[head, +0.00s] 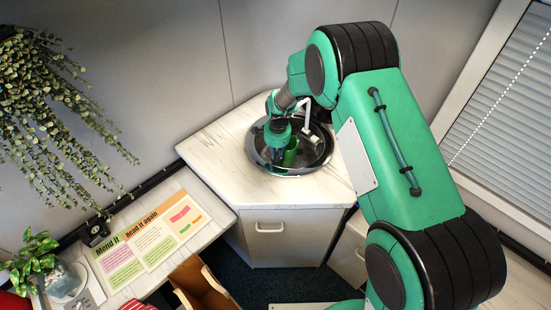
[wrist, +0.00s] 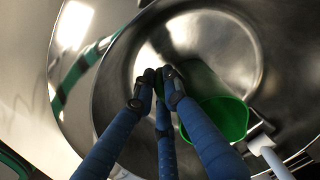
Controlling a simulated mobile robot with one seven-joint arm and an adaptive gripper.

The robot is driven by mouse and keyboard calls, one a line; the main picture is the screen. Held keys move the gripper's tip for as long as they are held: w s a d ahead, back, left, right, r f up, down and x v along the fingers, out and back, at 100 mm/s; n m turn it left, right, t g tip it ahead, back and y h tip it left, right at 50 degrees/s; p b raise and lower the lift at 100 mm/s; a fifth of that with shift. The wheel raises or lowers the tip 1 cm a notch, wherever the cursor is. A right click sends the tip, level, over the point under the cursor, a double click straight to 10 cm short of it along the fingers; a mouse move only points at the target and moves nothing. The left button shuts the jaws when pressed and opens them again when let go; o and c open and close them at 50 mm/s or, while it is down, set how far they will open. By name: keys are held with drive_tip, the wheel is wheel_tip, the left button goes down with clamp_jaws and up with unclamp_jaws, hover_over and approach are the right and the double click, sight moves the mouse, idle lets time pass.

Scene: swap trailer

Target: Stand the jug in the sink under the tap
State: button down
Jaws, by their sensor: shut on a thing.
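The green jug (head: 291,153) is inside the round steel sink (head: 262,168), and its open mouth (wrist: 226,118) shows in the wrist view. My gripper (head: 281,152) reaches down into the sink on the jug's left. In the wrist view its blue fingers (wrist: 163,76) are closed together at the jug's side, with a bit of green between them; the handle is mostly hidden. The white tap (head: 307,124) stands at the sink's back right. Its white part (wrist: 265,143) is close beside the jug's mouth in the wrist view. I cannot tell whether the jug's base touches the sink floor.
The pale counter (head: 215,141) around the sink is clear. A desk at the lower left holds a colourful poster (head: 150,237) and a potted plant (head: 35,255). A hanging plant (head: 50,100) is at upper left. A brown paper bag (head: 200,285) stands below the desk.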

idle(0.3)
drive_tip(key=c, duration=1.8)
unclamp_jaws()
wheel_tip(320, 180, up, 12)
drive_tip(key=p, duration=0.1)
drive_tip(key=shift+d, duration=0.25)
drive_tip(key=shift+s+r, duration=0.1)
